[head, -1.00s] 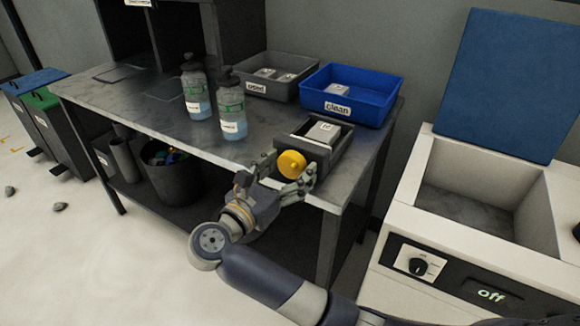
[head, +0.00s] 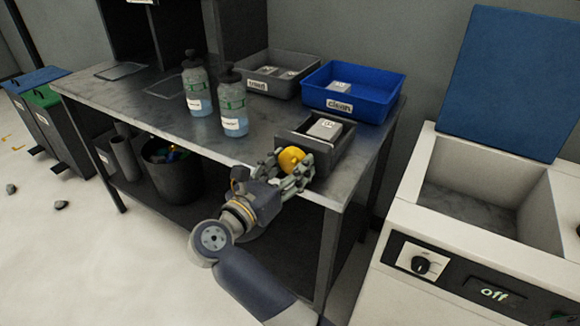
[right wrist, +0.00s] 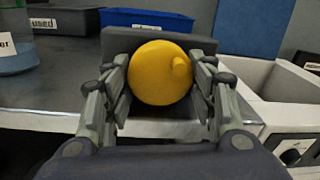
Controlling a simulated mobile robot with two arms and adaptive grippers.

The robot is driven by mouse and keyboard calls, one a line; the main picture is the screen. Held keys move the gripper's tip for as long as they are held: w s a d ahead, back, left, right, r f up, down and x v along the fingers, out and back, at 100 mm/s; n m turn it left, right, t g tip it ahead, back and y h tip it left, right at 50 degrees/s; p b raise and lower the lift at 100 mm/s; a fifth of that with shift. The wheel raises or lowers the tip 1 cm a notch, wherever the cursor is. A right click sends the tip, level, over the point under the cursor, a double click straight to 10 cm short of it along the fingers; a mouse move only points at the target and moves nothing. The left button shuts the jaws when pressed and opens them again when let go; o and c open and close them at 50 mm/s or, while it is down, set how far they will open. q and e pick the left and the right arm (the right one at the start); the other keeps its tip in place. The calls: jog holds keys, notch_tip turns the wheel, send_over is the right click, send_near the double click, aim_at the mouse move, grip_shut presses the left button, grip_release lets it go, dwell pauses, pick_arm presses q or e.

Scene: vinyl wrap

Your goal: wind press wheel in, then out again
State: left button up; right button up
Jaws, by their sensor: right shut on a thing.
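The yellow press wheel (head: 290,158) sits on the front of a small dark grey press (head: 335,146) at the table's front right edge. A pale labelled block (head: 323,129) lies in the press. My right gripper (head: 286,170) reaches in from the front, with its fingers on both sides of the wheel. In the right wrist view the wheel (right wrist: 160,73) fills the space between the fingers, its small knob pointing up and right. My left gripper is not in view.
Two labelled bottles (head: 233,107) stand on the table left of the press. Behind it are a grey "used" tray (head: 250,80) and a blue "clean" tray (head: 375,106). To the right stands a white unit (head: 440,226) with an open blue lid, reading "off".

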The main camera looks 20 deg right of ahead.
jog(key=shift+r, duration=0.1)
jog(key=o, duration=1)
jog(key=shift+o, duration=0.2)
